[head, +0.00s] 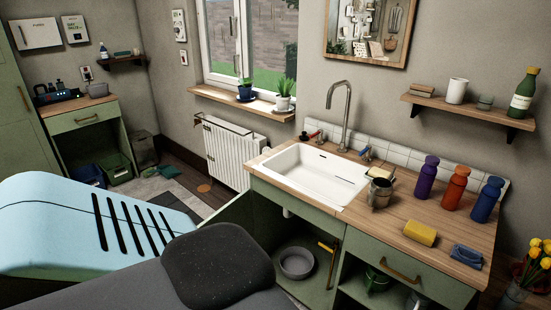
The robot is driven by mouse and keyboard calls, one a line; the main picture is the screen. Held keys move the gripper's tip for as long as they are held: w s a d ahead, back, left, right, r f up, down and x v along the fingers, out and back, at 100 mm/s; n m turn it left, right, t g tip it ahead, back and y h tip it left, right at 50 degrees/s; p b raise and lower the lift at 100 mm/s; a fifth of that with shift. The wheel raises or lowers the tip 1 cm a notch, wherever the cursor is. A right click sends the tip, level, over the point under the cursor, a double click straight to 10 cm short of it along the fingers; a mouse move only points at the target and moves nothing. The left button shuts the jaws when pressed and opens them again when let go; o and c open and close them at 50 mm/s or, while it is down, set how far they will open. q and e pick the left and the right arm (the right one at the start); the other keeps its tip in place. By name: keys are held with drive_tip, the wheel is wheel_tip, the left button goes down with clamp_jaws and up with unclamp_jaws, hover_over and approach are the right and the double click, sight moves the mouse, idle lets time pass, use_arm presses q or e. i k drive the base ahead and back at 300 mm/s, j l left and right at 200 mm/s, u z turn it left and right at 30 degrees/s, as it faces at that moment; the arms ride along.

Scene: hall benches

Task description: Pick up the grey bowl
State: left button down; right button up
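A grey round bowl (296,273) sits inside the open green cabinet (317,288) under the sink, on the cabinet floor. Its opening faces up. A second grey, bowl-like container (98,90) stands on the small wooden counter at the far left; it is small and its exact shape is hard to tell.
The white sink (312,172) is set in a wooden worktop (407,210). An open cabinet door (236,212) juts out left of the bowl. A radiator (231,148) is under the window.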

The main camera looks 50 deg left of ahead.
sight(297, 263)
drive_tip(key=u, duration=1.55)
drive_tip(key=i+z, duration=0.25)
drive_tip(key=i, duration=0.2)
drive_tip(key=i+j+z, duration=0.1)
drive_tip(key=i+z, duration=0.15)
drive_tip(key=i, duration=0.15)
drive_tip(key=i+j+z, duration=0.25)
drive_tip(key=i, duration=0.2)
drive_tip(key=i+j+z, duration=0.3)
drive_tip(key=i+l, duration=0.1)
